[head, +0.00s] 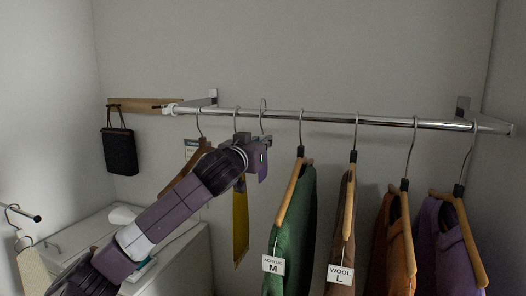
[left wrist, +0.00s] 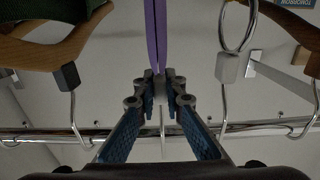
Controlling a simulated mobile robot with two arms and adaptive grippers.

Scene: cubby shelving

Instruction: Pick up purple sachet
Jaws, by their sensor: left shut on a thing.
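The purple sachet (left wrist: 157,35) is a thin flat strip seen edge-on at the top centre of the left wrist view. My left gripper (left wrist: 160,85) is shut on its end, with the blue-padded fingers on either side. In the head view my left gripper (head: 263,143) is just below the clothes rail, and a small part of the sachet (head: 263,171) shows beneath it. A metal hook (head: 263,104) is on the rail directly above. The gripper and arm hide the rest of the sachet. My right gripper is in neither view.
The chrome rail (head: 330,117) crosses the scene. Close on the right hang a green garment (head: 292,225) and a brown one (head: 342,225), then orange and purple garments. A yellow item (head: 241,225) hangs behind my arm. A black bag (head: 120,150) hangs left.

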